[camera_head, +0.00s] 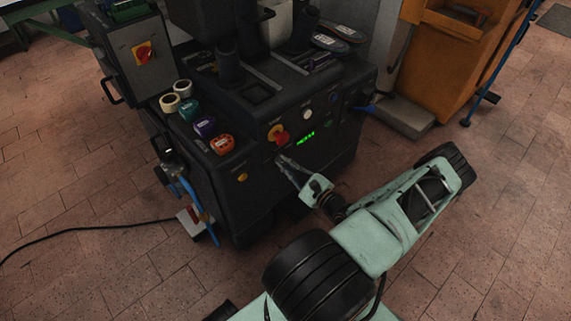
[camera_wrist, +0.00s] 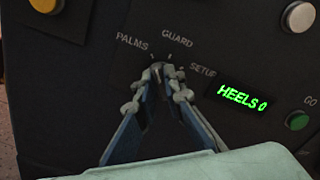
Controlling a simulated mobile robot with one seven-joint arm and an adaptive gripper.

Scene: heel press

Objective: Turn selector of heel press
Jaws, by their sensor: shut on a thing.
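The heel press (camera_head: 258,195) is a black machine in the middle of the head view. Its selector (camera_wrist: 157,68) shows in the wrist view as a small dark knob mostly hidden between my fingertips. The labels PALMS, GUARD and SETUP fan around it, left to right. I cannot tell clearly which label the knob points at. My gripper (camera_wrist: 160,78) is shut on the selector, its fingers reaching up from below. In the head view my gripper (camera_head: 284,162) touches the front panel, below the red stop button.
A green display (camera_wrist: 242,97) reads HEELS 0, right of the selector. A green GO button (camera_wrist: 298,121) is farther right. A red stop button on yellow (camera_head: 278,135) is above my gripper. Tape rolls (camera_head: 170,102) stand on the press's left ledge. An orange cabinet (camera_head: 460,60) stands behind right.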

